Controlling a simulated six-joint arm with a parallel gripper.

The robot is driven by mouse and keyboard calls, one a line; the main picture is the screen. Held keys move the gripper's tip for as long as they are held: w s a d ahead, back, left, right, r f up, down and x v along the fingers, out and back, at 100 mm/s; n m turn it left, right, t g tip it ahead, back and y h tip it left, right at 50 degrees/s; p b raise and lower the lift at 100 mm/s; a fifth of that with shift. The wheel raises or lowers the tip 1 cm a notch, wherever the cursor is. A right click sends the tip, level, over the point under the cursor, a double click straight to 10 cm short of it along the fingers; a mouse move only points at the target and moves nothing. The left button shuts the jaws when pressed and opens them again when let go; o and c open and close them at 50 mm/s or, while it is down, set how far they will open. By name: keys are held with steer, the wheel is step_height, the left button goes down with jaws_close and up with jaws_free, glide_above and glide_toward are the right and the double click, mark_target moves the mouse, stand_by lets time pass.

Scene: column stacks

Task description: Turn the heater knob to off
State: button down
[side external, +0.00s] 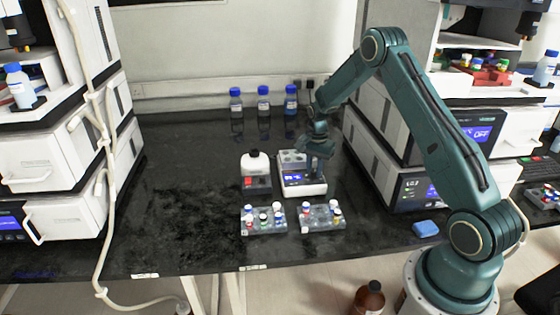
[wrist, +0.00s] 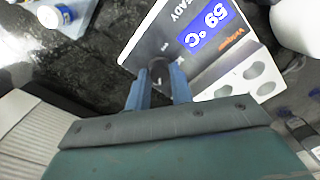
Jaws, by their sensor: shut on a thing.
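The heater (side external: 303,189) is a small white block with wells on top and a lit blue display, standing on the black bench. In the wrist view, the heater's front panel (wrist: 150,35) reads 59 °C and READY. The dark round knob (wrist: 158,64) is on that panel. My gripper (wrist: 158,78) has its two blue-grey fingers either side of the knob, shut on it. The knob's pointer and markings are hidden or too small to read. In the side view, my gripper (side external: 314,166) is down over the heater's right part and the knob is not visible.
A white bottle with a black cap (side external: 255,170) stands just left of the heater. Two vial racks (side external: 263,228) (side external: 322,225) sit in front. Blue-capped bottles (side external: 263,100) stand at the back. Instrument stacks (side external: 50,170) (side external: 400,185) flank the bench. The bench's left middle is clear.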

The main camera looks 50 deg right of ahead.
steer(key=n, duration=0.4)
steer(key=shift+n, duration=0.4)
steer(key=n, duration=1.2)
steer(key=shift+n, duration=0.3)
steer(key=n, duration=0.3)
steer(key=shift+n, duration=0.3)
steer(key=n, duration=0.4)
steer(key=shift+n, duration=0.3)
steer(key=n, duration=0.4)
steer(key=shift+n, duration=2.4)
